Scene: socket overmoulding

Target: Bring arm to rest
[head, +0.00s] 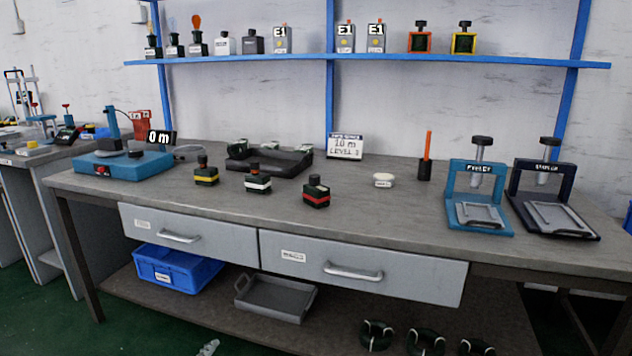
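Neither of my grippers can be made out in the head view. A small pale grey shape (208,347) shows at the bottom edge, left of the middle, and is cut off by the frame. I cannot tell whether it is part of one of my arms. No arm of mine is seen over the workbench (420,222) or touching anything on it.
The bench holds three small dark blocks with yellow (206,176), white (258,184) and red (316,197) bands, a dark tray (240,165), a blue device (122,165) and two presses (478,215) (550,215). Both drawers are shut. The front middle of the benchtop is clear.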

